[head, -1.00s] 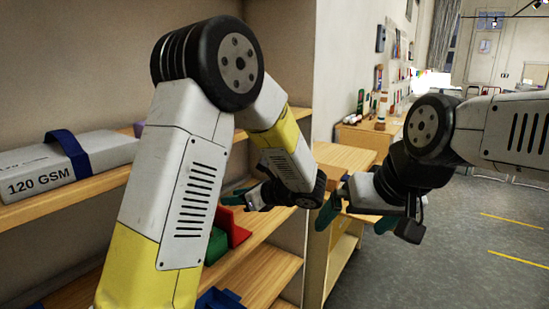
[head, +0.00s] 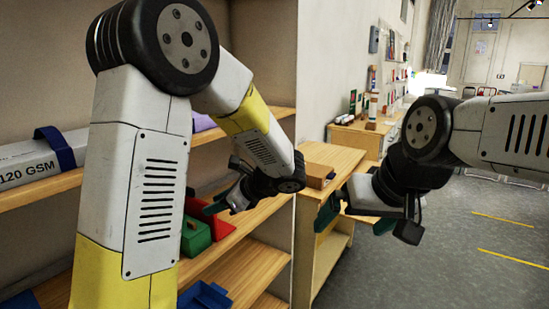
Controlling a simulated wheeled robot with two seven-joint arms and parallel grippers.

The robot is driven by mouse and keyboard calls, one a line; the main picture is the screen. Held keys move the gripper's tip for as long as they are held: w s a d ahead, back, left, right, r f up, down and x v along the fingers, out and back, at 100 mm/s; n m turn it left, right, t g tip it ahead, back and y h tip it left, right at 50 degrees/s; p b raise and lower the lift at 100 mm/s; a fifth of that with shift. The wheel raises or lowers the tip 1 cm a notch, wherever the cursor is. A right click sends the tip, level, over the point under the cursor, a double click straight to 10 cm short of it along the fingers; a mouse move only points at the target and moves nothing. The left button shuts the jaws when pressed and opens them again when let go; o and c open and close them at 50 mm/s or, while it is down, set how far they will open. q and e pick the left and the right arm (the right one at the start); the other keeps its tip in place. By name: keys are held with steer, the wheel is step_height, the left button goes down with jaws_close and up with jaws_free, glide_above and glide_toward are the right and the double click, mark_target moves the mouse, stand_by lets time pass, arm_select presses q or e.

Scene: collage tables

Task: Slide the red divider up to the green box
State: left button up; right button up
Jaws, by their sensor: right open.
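The red divider (head: 222,226) stands upright on the middle wooden shelf. The green box (head: 194,238) is on the same shelf, just left of it and partly hidden by my left arm. I cannot tell whether they touch. My right gripper (head: 354,216) is open and empty, out to the right in front of the low cabinet.
A shelf above carries a white 120 GSM box (head: 40,163) with a blue band. A blue tray (head: 208,298) lies on a lower shelf. An upright side wall (head: 268,70) closes the shelf unit at right. A low wooden cabinet (head: 335,160) stands beyond; grey floor is open at right.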

arm_select(q)
steer(key=s+a+r+n+g+h, duration=0.1)
steer(key=s+a+n+g+h, duration=0.2)
steer(key=s+n, duration=0.4)
steer(key=s+d+r+n+t+h, duration=0.2)
steer(key=s+r+n+h, duration=0.1)
steer(key=s+n, duration=0.3)
steer(key=s+d+r+n+t+h, duration=0.2)
steer(key=s+r+n+h, duration=0.1)
steer(key=s+n+h, duration=0.3)
steer(key=shift+s+d+r+n, duration=0.15)
steer(key=shift+s+r+n, duration=0.25)
steer(key=shift+s+n, duration=0.3)
